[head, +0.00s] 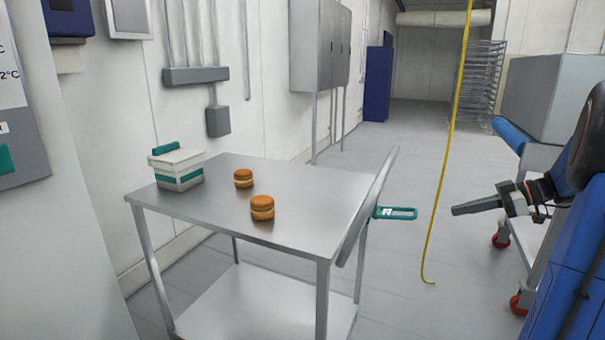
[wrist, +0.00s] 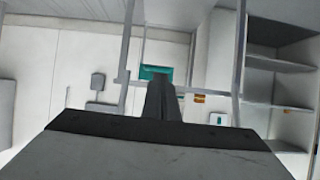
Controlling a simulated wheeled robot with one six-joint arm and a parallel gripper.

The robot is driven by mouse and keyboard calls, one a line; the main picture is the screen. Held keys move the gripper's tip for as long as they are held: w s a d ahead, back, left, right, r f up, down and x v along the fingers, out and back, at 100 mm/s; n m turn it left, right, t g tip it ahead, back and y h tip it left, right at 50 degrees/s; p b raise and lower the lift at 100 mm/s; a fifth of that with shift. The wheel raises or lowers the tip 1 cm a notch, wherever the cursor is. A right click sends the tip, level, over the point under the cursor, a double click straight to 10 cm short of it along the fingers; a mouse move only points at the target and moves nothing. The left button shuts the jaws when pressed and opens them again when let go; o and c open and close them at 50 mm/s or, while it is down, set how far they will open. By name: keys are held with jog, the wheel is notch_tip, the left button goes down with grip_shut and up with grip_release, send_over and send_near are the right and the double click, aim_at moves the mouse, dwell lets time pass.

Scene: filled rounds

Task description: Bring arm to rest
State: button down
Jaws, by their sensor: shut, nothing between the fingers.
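My gripper (head: 456,210) is at the right in the head view, at about the height of the tabletop. It is dark, points left and is shut with nothing in it. It hangs in free air to the right of the steel table, apart from the teal handle (head: 396,213) at the table's right side. In the wrist view my shut fingers (wrist: 161,98) show at the centre, with a teal patch (wrist: 155,72) behind them.
A steel table (head: 310,180) holds two filled rounds (head: 243,179) (head: 262,208) and a white and teal box (head: 179,170). A yellow hose (head: 448,150) hangs between the table and my gripper. The floor beyond is clear.

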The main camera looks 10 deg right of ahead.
jog(key=s+a+f+m+g+h, duration=0.15)
jog(key=s+a, duration=0.35)
jog(key=a, duration=0.5)
jog(key=s+a+f+m+g+h, duration=0.1)
jog(key=s+a+m+g+h, duration=0.2)
jog(key=s+a, duration=0.55)
jog(key=s+a+f+m+t+h, duration=0.1)
jog(key=s+a+f+m+h, duration=0.2)
jog(key=s, duration=0.3)
jog(key=s+a+f+m+t+h, duration=0.1)
jog(key=s+a+f+m+h, duration=0.2)
jog(key=s+a, duration=0.2)
jog(key=shift+s+f+m, duration=0.2)
jog(key=shift+s+m, duration=0.15)
jog(key=shift+s, duration=0.9)
